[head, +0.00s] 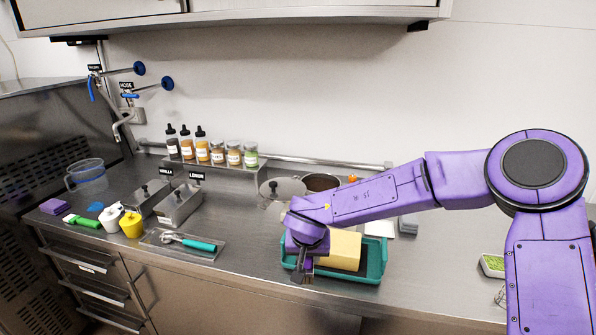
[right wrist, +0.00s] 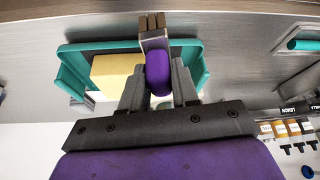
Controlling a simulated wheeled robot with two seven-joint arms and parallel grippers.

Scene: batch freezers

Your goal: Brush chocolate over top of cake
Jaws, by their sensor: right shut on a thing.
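The cake (head: 341,250) is a pale yellow block lying in a teal tray (head: 371,270). It also shows in the right wrist view (right wrist: 108,75), partly hidden by my gripper and the brush. No brown shows on its visible faces. My right gripper (head: 304,262) is at the left end of the cake in the head view. It is shut on a brush (right wrist: 158,73) with a purple handle and a brown tip. I cannot tell if the tip touches anything. A pot with dark brown content (head: 322,182) stands behind my right arm, partly hidden. My left gripper is out of view.
A metal tray with a teal-handled tool (head: 200,245) lies to the left. Metal bins (head: 178,205), yellow and white small pots (head: 131,225) and a clear jug (head: 87,176) stand further left. Bottles and jars (head: 202,146) line a rear shelf. A green-filled dish (head: 492,265) is at right.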

